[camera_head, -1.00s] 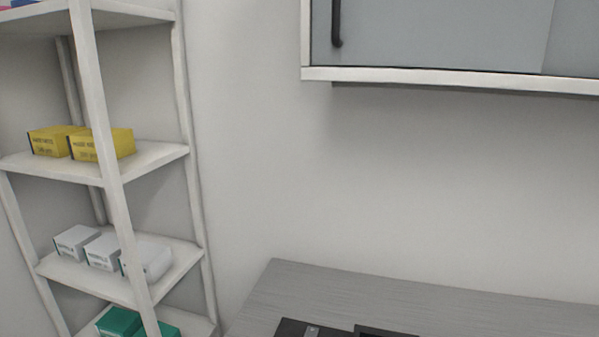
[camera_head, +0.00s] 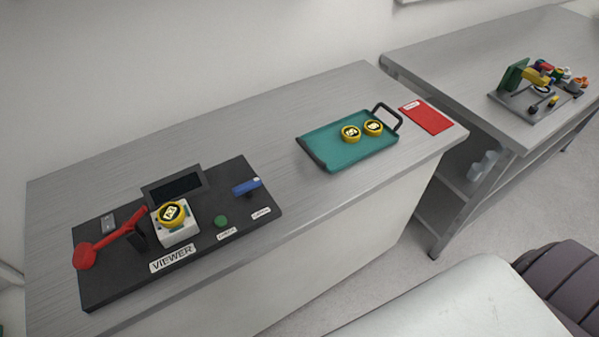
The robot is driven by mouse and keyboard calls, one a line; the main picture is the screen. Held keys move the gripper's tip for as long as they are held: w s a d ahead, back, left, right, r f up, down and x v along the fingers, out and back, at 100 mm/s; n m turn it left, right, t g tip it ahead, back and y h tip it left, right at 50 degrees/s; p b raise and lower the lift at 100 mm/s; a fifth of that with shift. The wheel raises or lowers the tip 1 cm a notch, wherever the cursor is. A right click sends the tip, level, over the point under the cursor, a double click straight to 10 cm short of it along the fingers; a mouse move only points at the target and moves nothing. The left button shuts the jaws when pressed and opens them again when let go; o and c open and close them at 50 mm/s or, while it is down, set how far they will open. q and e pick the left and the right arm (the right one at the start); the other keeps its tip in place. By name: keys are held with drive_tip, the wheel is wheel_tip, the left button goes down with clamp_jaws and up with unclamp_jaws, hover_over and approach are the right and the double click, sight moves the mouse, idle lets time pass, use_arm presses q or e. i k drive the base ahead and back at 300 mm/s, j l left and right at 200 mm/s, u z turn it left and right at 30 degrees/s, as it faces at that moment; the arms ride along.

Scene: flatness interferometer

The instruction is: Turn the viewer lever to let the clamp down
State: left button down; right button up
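The viewer is a black board (camera_head: 115,286) labelled VIEWER on the left part of the grey bench. At its left is a red arm (camera_head: 122,234) with a round red end (camera_head: 85,257), sloping up to the right beside a black post. A yellow-rimmed disc (camera_head: 172,213) sits on a white block (camera_head: 178,236), and the red arm's round end is apart from it. A blue handle (camera_head: 246,187) is at the board's right, near a small label too small to read. Neither gripper is in view.
A dark screen (camera_head: 175,187) stands behind the disc, and a green button (camera_head: 221,221) is on the board. A teal tray (camera_head: 335,157) with two yellow-rimmed discs and a red card (camera_head: 426,117) are further right. Another bench (camera_head: 450,75) holds a coloured apparatus. Bench between viewer and tray is clear.

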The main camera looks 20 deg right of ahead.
sight(247, 188)
drive_tip(key=z, duration=0.35)
drive_tip(key=j+z, duration=0.3)
drive_tip(key=k+j+z, duration=0.15)
drive_tip(key=z, duration=0.15)
